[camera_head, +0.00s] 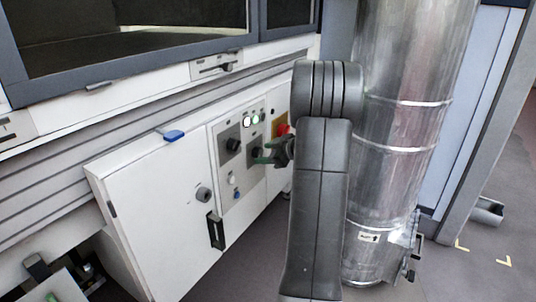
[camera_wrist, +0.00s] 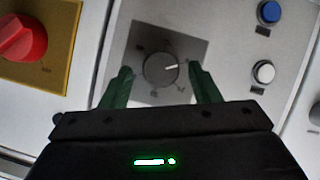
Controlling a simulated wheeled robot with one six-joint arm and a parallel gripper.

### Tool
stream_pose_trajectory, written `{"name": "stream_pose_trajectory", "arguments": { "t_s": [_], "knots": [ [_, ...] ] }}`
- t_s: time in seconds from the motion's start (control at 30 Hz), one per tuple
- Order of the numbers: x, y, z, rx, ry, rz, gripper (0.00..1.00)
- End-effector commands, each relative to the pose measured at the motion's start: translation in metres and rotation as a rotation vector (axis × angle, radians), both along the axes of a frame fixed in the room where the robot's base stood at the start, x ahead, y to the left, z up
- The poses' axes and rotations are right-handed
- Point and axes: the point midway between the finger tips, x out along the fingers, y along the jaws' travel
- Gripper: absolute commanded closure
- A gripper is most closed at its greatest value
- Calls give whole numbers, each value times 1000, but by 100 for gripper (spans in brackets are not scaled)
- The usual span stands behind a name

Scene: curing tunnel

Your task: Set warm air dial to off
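A dark round dial (camera_wrist: 160,69) with a white pointer line sits on a grey square plate in the wrist view. Its pointer aims right and slightly up; the marks around it are too small to read. My gripper (camera_wrist: 160,72) is open, its green fingers on either side of the dial with a small gap at each side. In the head view, my gripper (camera_head: 264,153) is at the right-hand dial (camera_head: 255,152) of the panel. Another dark dial (camera_head: 232,145) is to its left. I cannot read which one is labelled warm air.
A red knob (camera_wrist: 22,38) on a yellow plate is left of the dial in the wrist view. A blue button (camera_wrist: 269,12) and a white button (camera_wrist: 263,72) are to the right. A large metal duct (camera_head: 395,150) stands close to the right of my arm.

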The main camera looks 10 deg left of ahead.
Motion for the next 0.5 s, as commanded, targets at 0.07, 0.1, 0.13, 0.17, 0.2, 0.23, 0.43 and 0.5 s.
{"name": "stream_pose_trajectory", "arguments": {
  "t_s": [0.07, 0.1, 0.13, 0.17, 0.2, 0.23, 0.43, 0.5],
  "knots": [
    [0, 0, 0, 0, 1, 0, 41],
    [0, 0, 0, 0, 1, 0, 41],
    [0, 0, 0, 0, 1, 0, 41],
    [0, 0, -1, 0, 1, 0, 41],
    [0, 0, -1, 0, 1, 0, 41],
    [0, 0, -1, 0, 3, 1, 41],
    [-5, -11, 6, 0, 2, -4, 41],
    [-9, -21, 12, 0, 1, -4, 41]
  ]
}}
